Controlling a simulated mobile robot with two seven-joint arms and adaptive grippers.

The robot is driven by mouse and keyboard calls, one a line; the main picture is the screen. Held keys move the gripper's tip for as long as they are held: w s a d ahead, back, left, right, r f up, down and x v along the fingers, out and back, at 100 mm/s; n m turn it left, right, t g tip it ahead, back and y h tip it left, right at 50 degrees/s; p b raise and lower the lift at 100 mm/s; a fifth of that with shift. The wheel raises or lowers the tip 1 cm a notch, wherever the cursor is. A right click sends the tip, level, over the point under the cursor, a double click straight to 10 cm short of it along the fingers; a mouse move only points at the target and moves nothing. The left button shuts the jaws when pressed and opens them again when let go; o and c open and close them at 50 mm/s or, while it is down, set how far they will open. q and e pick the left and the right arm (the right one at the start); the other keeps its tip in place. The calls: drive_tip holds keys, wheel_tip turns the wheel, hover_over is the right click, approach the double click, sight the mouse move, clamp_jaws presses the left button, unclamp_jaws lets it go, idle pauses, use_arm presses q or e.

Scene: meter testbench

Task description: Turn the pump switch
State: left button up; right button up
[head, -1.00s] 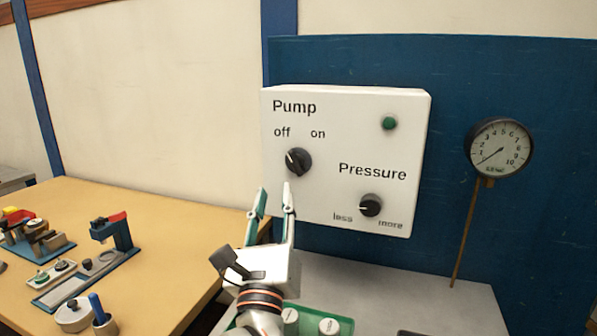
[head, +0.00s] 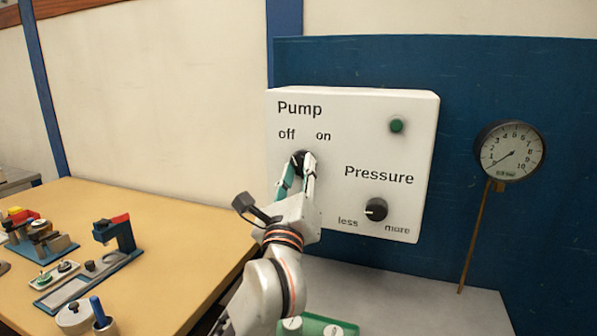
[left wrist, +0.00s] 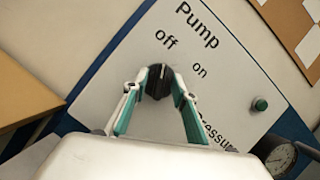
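The pump switch (head: 299,157) is a round black knob on the white panel (head: 350,110), below the words "off" and "on". My left gripper (head: 302,162) is at it, with one finger on each side. In the left wrist view, the knob (left wrist: 158,82) sits between the fingertips (left wrist: 157,76), and I see no clear gap, so the fingers look closed on it. The fingers partly cover the knob in the head view, and its pointer mark is hard to read. My right gripper is out of view.
The black Pressure knob (head: 376,209) sits lower right on the panel, below a green button or lamp (head: 397,126). A round gauge (head: 510,151) on a pipe stands to the right. A wooden table (head: 180,225) with several fixtures is at left.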

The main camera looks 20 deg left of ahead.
use_arm(q)
drive_tip(key=shift+c, duration=0.4)
clamp_jaws()
